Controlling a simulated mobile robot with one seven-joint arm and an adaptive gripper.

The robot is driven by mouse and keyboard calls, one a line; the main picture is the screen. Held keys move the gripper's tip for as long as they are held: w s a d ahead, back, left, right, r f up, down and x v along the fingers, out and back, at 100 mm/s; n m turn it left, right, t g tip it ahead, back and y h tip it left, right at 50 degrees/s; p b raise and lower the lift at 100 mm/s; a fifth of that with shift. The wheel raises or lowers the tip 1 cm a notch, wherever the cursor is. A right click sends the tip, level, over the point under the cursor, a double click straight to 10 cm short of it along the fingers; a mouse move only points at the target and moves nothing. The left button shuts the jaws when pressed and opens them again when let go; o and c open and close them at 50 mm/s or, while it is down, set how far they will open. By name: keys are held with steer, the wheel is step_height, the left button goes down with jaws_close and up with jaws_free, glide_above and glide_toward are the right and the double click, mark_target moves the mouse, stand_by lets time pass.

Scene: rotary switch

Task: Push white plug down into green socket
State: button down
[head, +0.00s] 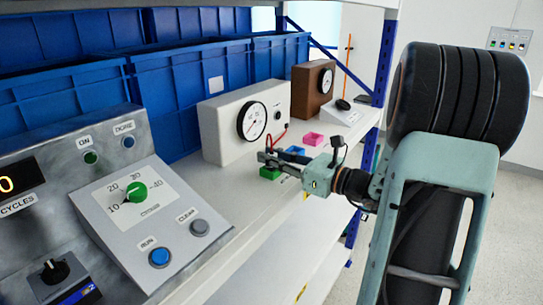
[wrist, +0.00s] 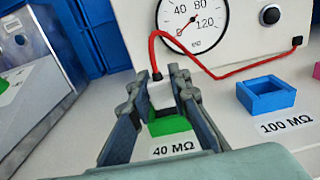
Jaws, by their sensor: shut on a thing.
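The white plug (wrist: 161,94) is held between the fingers of my gripper (wrist: 160,84) in the wrist view. A red cable rises from the plug's dark top. The green socket (wrist: 168,127) shows just below and in front of the plug, behind a label reading 40 MΩ. I cannot tell whether the plug's lower end is inside the socket or above it. In the head view my gripper (head: 275,157) is low over the shelf beside the green socket (head: 270,173), and its fingers hide the plug.
A blue socket (wrist: 266,97) labelled 100 MΩ lies to the right, with a pink socket (head: 312,139) beyond. The white meter box (head: 243,122) stands close behind. The control panel (head: 150,215) with a green knob (head: 138,192) and buttons is at left.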

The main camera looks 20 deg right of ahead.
steer(key=shift+f, duration=0.25)
steer(key=c, duration=1.7)
jaws_free()
steer(key=v, duration=1.2)
